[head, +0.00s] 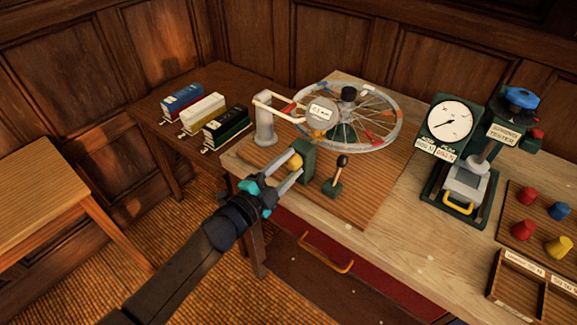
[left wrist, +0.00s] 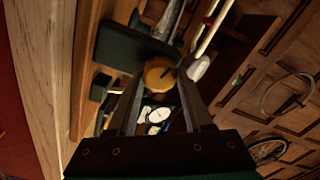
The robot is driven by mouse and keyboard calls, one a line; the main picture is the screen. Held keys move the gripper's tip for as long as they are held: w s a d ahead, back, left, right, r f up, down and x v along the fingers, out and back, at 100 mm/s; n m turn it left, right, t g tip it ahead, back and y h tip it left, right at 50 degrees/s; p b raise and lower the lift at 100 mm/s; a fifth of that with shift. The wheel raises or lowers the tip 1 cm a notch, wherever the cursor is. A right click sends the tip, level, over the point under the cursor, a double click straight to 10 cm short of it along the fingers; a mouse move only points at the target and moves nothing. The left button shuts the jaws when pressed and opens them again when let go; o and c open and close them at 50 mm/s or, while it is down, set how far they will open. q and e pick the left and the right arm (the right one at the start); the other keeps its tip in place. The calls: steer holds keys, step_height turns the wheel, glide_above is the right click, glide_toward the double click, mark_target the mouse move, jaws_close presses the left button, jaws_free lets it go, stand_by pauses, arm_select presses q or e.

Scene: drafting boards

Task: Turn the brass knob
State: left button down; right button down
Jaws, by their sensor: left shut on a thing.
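The brass knob (head: 294,161) sits on the left face of a small green block (head: 308,165) near the left front edge of the bench. My left gripper (head: 290,172) reaches it from the lower left, its fingers shut on the knob. In the left wrist view the round, yellow knob (left wrist: 159,74) with a dark pointer line shows between the ends of the two fingers (left wrist: 160,85). The green block (left wrist: 140,45) is behind it. My right gripper is not in view.
A spoked wheel (head: 386,107) with a round labelled gauge (head: 322,114) stands behind the knob. A black-topped lever (head: 338,172) is close on the right. A dial tester (head: 452,119) stands farther right.

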arm_select(q)
steer(key=m+b, duration=0.1)
steer(key=m, duration=0.4)
steer(key=shift+f, duration=0.15)
steer(key=shift+m, duration=0.4)
steer(key=shift+c, duration=1.5)
jaws_free()
steer(key=v, duration=1.5)
steer(key=shift+s, duration=0.15)
